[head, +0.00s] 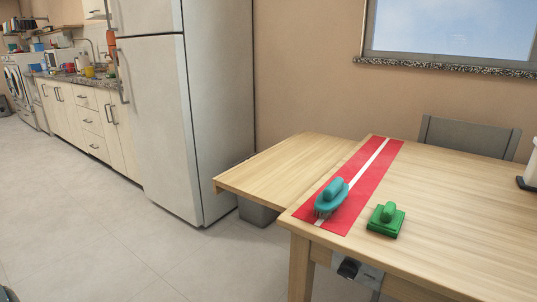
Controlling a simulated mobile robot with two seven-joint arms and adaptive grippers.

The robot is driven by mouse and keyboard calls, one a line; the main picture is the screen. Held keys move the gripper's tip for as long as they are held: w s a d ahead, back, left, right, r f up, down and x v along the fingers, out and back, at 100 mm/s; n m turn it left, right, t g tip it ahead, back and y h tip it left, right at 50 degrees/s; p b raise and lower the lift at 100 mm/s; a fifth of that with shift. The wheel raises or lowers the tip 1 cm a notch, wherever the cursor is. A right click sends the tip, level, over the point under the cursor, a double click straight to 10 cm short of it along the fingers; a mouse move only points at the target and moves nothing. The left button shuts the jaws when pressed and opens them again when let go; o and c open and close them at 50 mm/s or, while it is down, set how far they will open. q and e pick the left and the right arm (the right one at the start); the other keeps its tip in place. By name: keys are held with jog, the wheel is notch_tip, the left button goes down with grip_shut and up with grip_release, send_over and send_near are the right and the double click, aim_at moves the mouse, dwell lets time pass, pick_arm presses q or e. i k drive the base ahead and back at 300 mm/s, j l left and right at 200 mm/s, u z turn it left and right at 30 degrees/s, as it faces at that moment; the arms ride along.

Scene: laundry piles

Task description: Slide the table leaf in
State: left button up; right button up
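The table leaf (290,168) is a light wooden panel sticking out from the left end of the wooden table (455,215). It sits a little lower than the table top, and its right side meets or passes under the table's left edge. A red strip with a white stripe (375,172) lies along that end of the table top. A teal brush (331,197) rests on the red strip near the front corner. A green brush or scrubber (386,219) stands on bare wood just right of the strip. Neither of my grippers is in view.
A tall fridge (165,110) stands left of the leaf, with a grey bin (257,213) under the leaf. A grey chair (468,136) is behind the table. A grey object with a dark knob (349,268) is below the table's front edge. The tiled floor (120,235) in front is open.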

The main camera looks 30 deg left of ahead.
aim_at(275, 177)
jog(key=i+j+z, duration=0.25)
jog(key=j, duration=1.95)
jog(key=j+z, duration=0.3)
jog(key=j, duration=1.9)
jog(key=k, duration=0.05)
